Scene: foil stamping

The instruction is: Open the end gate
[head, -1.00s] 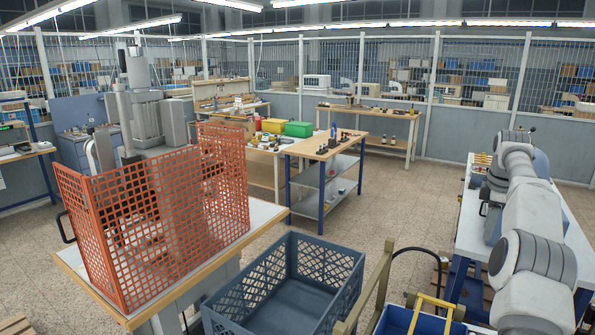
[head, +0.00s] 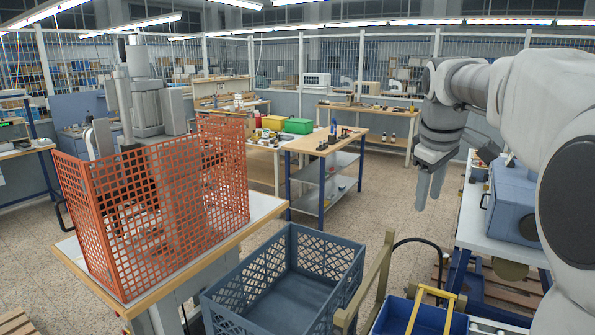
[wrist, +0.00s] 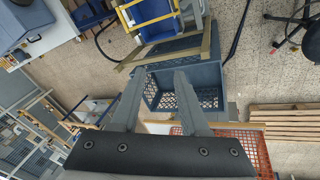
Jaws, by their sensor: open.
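An orange mesh guard (head: 150,205) stands upright around the grey press at the left of the head view. Its panels meet at corners and look closed. I cannot tell which panel is the end gate, and no latch shows clearly. A black loop handle (head: 62,222) shows at its left side. Part of the orange mesh also shows at the lower right of the wrist view (wrist: 255,150). My gripper (head: 428,203) hangs at the right of the head view, fingers down, far from the guard. In the wrist view my gripper (wrist: 160,71) is open and empty.
A grey-blue crate (head: 345,285) is right of the guard's table, also seen beyond my fingers. A wooden-framed item (head: 377,270) and blue bin (head: 395,318) stand beside it. A workbench (head: 310,146) stands behind. A blue-grey machine (head: 515,205) is near my arm.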

